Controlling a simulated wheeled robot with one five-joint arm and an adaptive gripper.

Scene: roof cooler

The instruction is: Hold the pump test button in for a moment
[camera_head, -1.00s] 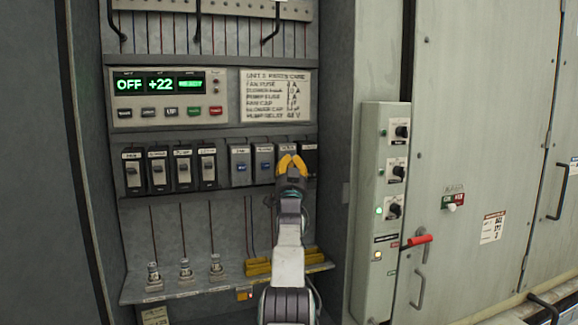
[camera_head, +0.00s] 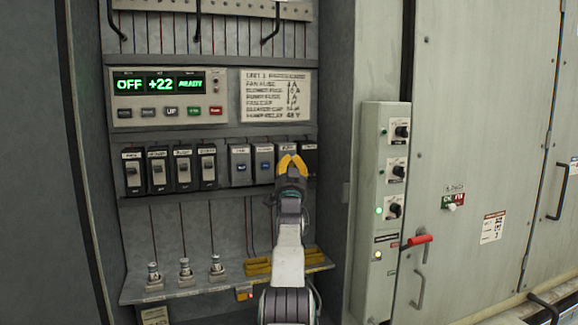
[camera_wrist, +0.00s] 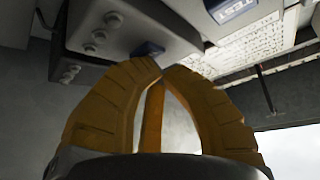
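My gripper (camera_head: 291,160), with yellow fingers, is raised in front of the right part of the module row in the head view. Its fingertips (camera_wrist: 160,67) meet in the wrist view, and nothing shows between them. A blue button (camera_wrist: 147,50) on a grey module is just beyond the tips; I cannot tell whether they touch it. In the head view, two modules with blue buttons (camera_head: 240,167) (camera_head: 264,166) stand left of my gripper. The module behind my fingers is mostly hidden, and its label is too blurred to read surely as the pump's.
Black switch modules (camera_head: 132,172) fill the row's left part. Above them a display panel (camera_head: 170,97) reads OFF and +22. A shelf (camera_head: 205,287) with yellow blocks (camera_head: 257,266) lies below. A grey control box (camera_head: 371,225) with knobs stands at the right.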

